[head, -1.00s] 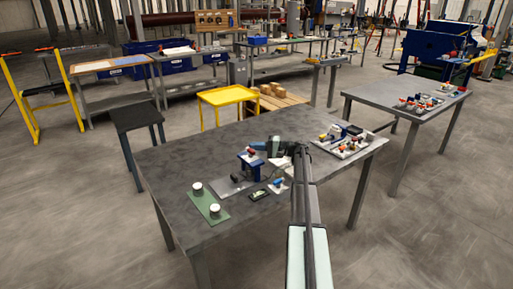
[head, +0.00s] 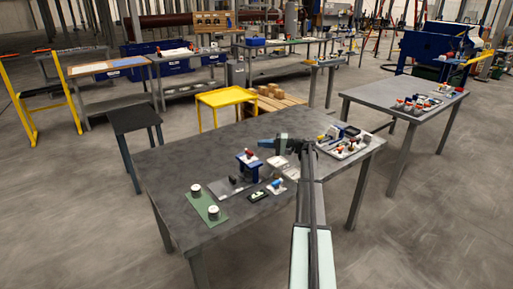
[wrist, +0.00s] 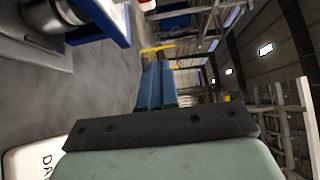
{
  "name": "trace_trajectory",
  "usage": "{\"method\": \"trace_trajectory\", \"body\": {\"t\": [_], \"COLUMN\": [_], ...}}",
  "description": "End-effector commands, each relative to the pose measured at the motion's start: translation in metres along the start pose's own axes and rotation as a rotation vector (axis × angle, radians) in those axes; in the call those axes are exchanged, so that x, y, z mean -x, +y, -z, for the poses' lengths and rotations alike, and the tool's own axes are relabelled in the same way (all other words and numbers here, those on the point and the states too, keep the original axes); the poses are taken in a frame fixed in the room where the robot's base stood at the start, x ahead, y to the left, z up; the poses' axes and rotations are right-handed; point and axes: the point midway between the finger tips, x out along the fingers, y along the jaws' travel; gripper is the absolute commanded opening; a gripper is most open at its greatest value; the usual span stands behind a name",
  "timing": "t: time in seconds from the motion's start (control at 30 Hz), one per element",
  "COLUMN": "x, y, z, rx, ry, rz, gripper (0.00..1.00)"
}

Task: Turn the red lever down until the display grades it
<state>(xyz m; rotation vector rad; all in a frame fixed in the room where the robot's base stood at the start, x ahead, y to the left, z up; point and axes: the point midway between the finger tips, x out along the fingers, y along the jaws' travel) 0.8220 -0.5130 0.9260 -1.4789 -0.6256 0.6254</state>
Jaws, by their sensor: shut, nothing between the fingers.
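The blue press (head: 248,169) stands on the grey table with the red lever (head: 250,153) at its top. In the wrist view, part of the press's blue frame (wrist: 108,22) is at the upper left, beside a steel cylinder (wrist: 50,16). My gripper (head: 260,147) is at about the lever's height, just right of it in the head view, pointing left. Its blue fingers (wrist: 156,70) are shut and empty. I cannot tell whether they touch the lever. A small dark display (head: 257,196) lies in front of the press; its reading is too small to make out.
A green board (head: 208,207) with two white-topped cylinders is at the front left. A small plate with a blue part (head: 277,186) is right of the display. A tray of parts (head: 346,143) sits at the table's right. The table's back left is clear.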

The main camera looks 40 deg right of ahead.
Motion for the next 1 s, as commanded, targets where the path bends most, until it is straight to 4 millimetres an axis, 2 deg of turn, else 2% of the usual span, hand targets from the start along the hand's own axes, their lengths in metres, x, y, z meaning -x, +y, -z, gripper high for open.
{"method": "trace_trajectory", "body": {"t": [0.03,0.1,0.4,0.83,1.0], "x": [0.008,0.019,0.051,0.059,0.058], "y": [0.000,0.000,0.000,0.000,0.011], "z": [0.011,0.021,0.051,0.057,0.059], "rx": [0.000,0.000,0.000,0.000,0.001], "ry": [0.001,0.002,0.001,0.001,0.039], "rz": [0.000,0.000,0.000,-0.004,-0.100], "gripper": [0.00,0.00,0.00,0.00,0.00]}}
